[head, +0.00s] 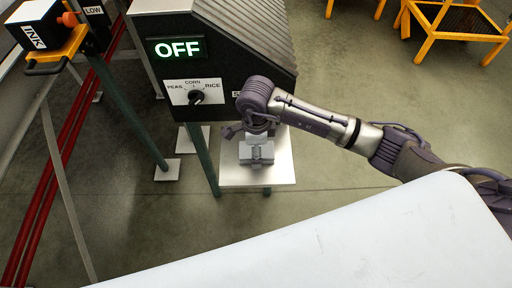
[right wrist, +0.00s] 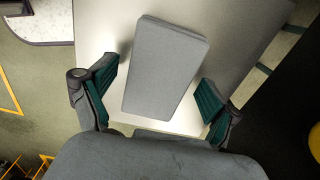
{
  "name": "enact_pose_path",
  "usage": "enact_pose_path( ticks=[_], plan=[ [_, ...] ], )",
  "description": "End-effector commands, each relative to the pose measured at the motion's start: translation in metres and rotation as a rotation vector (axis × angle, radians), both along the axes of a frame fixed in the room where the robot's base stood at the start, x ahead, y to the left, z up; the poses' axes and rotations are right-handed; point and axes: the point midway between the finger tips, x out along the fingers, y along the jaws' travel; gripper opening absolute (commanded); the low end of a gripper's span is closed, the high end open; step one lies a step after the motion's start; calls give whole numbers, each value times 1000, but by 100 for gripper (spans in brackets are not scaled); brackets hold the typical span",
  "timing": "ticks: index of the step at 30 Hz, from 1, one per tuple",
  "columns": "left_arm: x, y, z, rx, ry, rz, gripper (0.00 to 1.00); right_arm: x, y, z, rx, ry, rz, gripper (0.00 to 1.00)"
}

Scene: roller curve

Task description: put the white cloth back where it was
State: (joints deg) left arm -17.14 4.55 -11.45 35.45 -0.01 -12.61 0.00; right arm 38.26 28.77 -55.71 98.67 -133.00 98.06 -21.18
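A folded, block-like pale grey cloth (right wrist: 165,62) lies flat on a whitish shelf (right wrist: 98,25) in the right wrist view. In the head view the grey shape below my right gripper (head: 256,132) appears to be the same cloth (head: 258,155), on the small shelf (head: 283,172) at the machine's front. My right gripper also shows in the right wrist view (right wrist: 158,80). Its green-padded fingers are spread wide on either side of the cloth, with gaps visible, and it holds nothing. The head view partly hides the fingers behind the wrist. My left gripper is out of view.
A dark machine (head: 222,60) with a lit OFF sign (head: 177,48) and a selector knob (head: 196,97) stands behind the shelf. An ink box (head: 36,28) sits at upper left. Yellow stands (head: 455,18) stand at upper right. Floor right of the machine is open.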

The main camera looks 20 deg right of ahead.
Motion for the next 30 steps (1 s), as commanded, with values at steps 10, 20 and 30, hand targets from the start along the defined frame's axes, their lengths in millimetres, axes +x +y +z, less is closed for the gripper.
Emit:
enact_pose_path(
  ticks=[10, 20, 30],
  plan=[
    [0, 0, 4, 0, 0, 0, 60, 0, 0, 4, 1, 0, 0, 92],
    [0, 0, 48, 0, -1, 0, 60, 1, 0, 68, -1, -2, 1, 92],
    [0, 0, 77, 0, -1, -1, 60, 0, 0, 118, 0, 0, 1, 92]
  ],
)
